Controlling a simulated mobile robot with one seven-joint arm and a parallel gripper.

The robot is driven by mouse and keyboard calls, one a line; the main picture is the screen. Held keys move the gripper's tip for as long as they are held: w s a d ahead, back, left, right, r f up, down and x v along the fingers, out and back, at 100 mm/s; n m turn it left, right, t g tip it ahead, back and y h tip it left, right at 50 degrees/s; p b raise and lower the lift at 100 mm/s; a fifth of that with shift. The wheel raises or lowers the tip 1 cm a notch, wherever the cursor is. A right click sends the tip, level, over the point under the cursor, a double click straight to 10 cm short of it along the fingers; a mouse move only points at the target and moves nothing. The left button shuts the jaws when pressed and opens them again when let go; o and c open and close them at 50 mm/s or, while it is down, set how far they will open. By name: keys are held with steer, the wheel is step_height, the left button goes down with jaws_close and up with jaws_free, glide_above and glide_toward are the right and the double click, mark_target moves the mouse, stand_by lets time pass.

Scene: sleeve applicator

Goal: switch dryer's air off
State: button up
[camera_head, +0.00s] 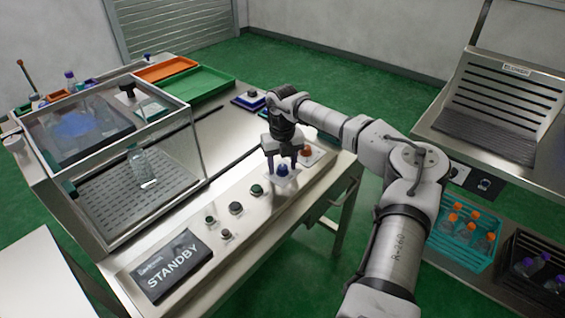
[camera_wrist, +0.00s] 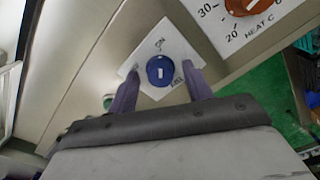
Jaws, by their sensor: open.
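A round blue knob (camera_head: 282,170) sits on a small white plate on the front of the steel bench. In the wrist view the blue knob (camera_wrist: 160,71) has a short white mark. The plate (camera_wrist: 160,30) reads "ON" above the knob, and has another word at lower right that I cannot read surely. My gripper (camera_head: 282,166) points down at the knob. In the wrist view its two purple fingers (camera_wrist: 162,80) are open, one on each side of the knob. I cannot tell whether they touch it.
An orange knob (camera_head: 306,150) marked "HEAT C" is close beside the blue one. Several dark and green buttons (camera_head: 236,208) and a "STANDBY" display (camera_head: 172,266) lie to the left. A clear box (camera_head: 170,160) stands behind them. A slatted rack (camera_head: 505,100) is at right.

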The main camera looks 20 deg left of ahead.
steer(key=c, duration=1)
steer(key=shift+o, duration=0.2)
steer(key=shift+n, duration=0.4)
steer(key=n+b, duration=0.1)
steer(key=n, duration=0.2)
steer(key=shift+n+b, duration=0.3)
steer(key=shift+b, duration=0.05)
steer(key=n+b, duration=0.1)
steer(key=n, duration=0.3)
steer(key=shift+n, duration=0.3)
steer(key=n, duration=0.4)
steer(key=shift+n+b, duration=0.35)
steer(key=shift+n, duration=2.05)
